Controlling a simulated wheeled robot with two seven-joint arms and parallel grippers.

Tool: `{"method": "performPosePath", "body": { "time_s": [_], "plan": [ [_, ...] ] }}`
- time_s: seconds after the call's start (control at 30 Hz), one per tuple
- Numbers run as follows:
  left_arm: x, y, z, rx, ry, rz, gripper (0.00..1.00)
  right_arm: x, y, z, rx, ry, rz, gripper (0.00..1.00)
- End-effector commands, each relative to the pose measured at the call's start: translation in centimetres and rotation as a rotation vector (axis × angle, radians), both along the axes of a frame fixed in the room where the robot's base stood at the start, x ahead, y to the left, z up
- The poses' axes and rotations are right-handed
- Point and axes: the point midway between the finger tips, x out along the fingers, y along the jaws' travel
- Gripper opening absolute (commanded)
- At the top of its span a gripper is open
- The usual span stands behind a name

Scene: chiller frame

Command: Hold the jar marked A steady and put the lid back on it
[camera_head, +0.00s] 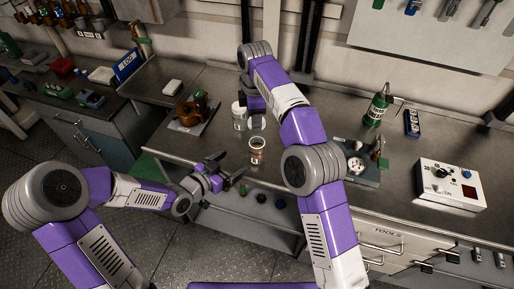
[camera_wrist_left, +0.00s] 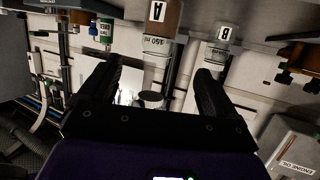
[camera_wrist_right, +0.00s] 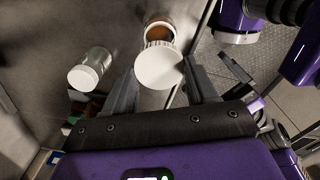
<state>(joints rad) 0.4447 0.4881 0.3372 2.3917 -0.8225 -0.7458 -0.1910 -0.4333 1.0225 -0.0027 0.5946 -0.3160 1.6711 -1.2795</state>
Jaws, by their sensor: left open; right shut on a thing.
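The jar marked A (camera_head: 257,151) stands open on the steel bench near its front edge, with brown contents. Its A label shows in the left wrist view (camera_wrist_left: 157,12). My right gripper (camera_wrist_right: 155,82) is shut on the white lid (camera_wrist_right: 160,66), which also shows in the head view (camera_head: 257,122). The lid is held apart from the jar, overlapping part of its mouth in the right wrist view. My left gripper (camera_head: 223,172) is open and empty in front of the bench edge, left of and below jar A, its fingers pointing toward the jars.
A closed white jar marked B (camera_head: 238,117) stands left of and behind jar A. A tray with brown items (camera_head: 193,112) is further left. A green bottle (camera_head: 377,109), a gauge device (camera_head: 358,163) and a white control box (camera_head: 450,186) stand to the right.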

Motion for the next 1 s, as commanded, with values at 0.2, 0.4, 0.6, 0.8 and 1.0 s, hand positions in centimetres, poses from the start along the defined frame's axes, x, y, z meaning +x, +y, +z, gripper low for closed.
{"method": "performPosePath", "body": {
  "time_s": [0.2,0.4,0.6,0.8,1.0],
  "plan": [
    [0.0,0.0,0.1,0.001,-0.003,-0.002,0.91,0.0,0.0,0.0,0.000,0.001,0.004,0.29],
    [0.3,-0.3,-0.1,0.000,-0.002,-0.003,0.91,0.0,0.0,0.0,0.000,0.000,0.003,0.29],
    [2.1,-2.0,-0.9,-0.002,-0.001,-0.004,0.91,0.0,0.0,0.0,0.000,0.000,0.002,0.29],
    [4.9,-4.4,-2.1,-0.002,0.001,-0.004,0.91,0.0,0.0,0.0,0.000,0.000,0.002,0.29],
    [7.3,-6.3,-3.0,-0.001,-0.001,-0.001,0.91,0.0,0.0,0.0,0.000,-0.001,0.002,0.29]
  ]
}}
